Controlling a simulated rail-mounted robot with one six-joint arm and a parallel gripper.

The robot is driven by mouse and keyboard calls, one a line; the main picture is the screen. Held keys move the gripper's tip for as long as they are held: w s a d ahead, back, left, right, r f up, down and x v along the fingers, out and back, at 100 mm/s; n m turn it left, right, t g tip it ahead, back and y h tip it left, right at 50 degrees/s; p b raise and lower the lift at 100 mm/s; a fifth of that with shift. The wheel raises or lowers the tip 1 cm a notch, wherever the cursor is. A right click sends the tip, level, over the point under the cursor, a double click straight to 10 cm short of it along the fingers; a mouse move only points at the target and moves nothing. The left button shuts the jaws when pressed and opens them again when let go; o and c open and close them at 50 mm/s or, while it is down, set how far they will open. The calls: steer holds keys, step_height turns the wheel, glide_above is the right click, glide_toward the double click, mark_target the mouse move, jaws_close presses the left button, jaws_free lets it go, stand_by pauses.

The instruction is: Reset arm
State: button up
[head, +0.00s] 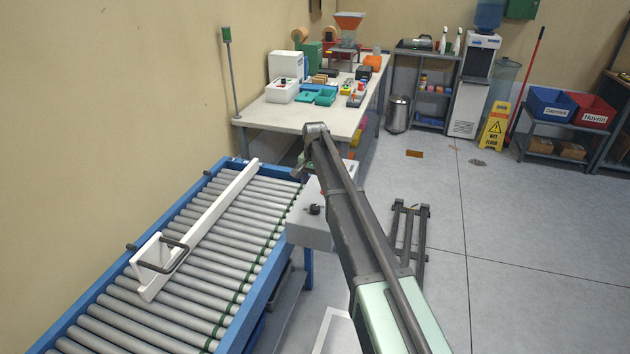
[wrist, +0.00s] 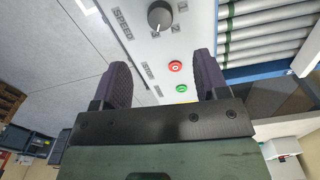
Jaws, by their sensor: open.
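My gripper (wrist: 162,72) is open and empty in the wrist view, its two dark fingers spread apart. Between and beyond them is a pale control box (wrist: 150,45) with a dark speed knob (wrist: 160,15), a red button (wrist: 175,66) and a green button (wrist: 181,88). In the head view my arm reaches forward over the right side of that control box (head: 308,232). The gripper end (head: 304,164) shows only partly there, near the far right corner of the roller conveyor (head: 215,235). I cannot tell its exact height above the box.
A white guide rail (head: 225,205) with a dark handle lies along the conveyor. A workbench (head: 290,114) with several items stands beyond it. A dark metal stand (head: 408,235) is on the floor right of my arm. A yellow wet-floor sign (head: 494,125) stands farther back. Open floor lies to the right.

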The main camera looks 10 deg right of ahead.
steer(key=s+n, duration=0.7)
steer(key=s, duration=3.3)
steer(key=shift+f, duration=0.1)
